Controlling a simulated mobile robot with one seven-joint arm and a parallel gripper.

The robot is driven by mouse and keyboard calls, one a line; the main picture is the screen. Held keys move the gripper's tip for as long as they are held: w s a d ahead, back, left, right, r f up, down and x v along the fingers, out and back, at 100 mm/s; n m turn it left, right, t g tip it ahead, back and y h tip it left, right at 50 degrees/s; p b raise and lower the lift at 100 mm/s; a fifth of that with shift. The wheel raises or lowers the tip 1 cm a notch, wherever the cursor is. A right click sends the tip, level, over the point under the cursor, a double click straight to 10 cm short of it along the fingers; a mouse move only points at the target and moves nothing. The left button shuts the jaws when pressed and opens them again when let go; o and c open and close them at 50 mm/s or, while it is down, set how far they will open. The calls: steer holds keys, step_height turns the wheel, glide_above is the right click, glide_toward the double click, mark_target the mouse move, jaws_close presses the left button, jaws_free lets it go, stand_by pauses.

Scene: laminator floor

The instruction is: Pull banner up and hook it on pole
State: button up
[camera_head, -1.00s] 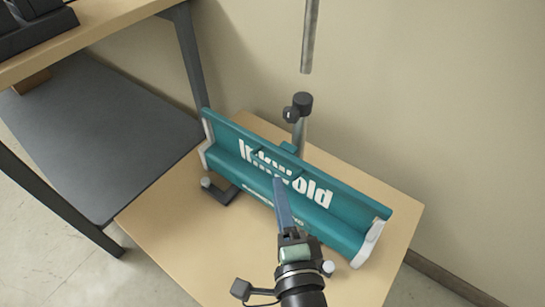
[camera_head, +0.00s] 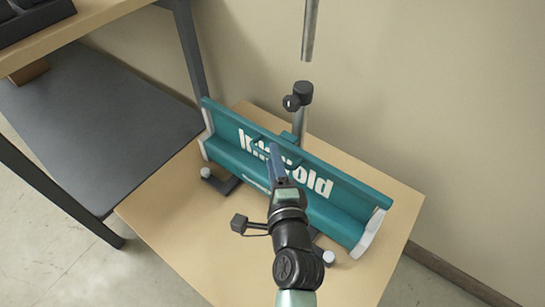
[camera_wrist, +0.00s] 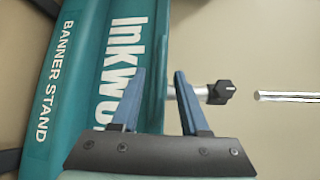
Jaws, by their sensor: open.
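The teal banner stand (camera_head: 235,160) with white lettering stands on a low wooden table, its banner's top strip (camera_head: 345,178) raised a little above the base. A teal tab (camera_head: 288,138) sits at the middle of the strip's top edge. The short pole (camera_head: 301,115) with a black clamp knob (camera_head: 302,92) rises behind the banner. My gripper (camera_head: 277,150) is in front of the banner's middle, pointing at the top edge. In the wrist view its blue fingers (camera_wrist: 157,95) are open, around the banner's edge, with the knob (camera_wrist: 220,92) beyond. Contact cannot be told.
A separate grey pole section (camera_head: 310,30) hangs above the knob and also shows in the wrist view (camera_wrist: 285,96). A beige wall is close behind. A desk with a dark grey shelf (camera_head: 90,120) stands at the left. The low table's (camera_head: 165,215) front left is clear.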

steer(key=shift+w+a+f, duration=0.1)
steer(key=shift+w+a, duration=0.05)
steer(key=shift+w, duration=0.55)
steer(key=shift+c, duration=0.3)
jaws_close()
stand_by(0.8)
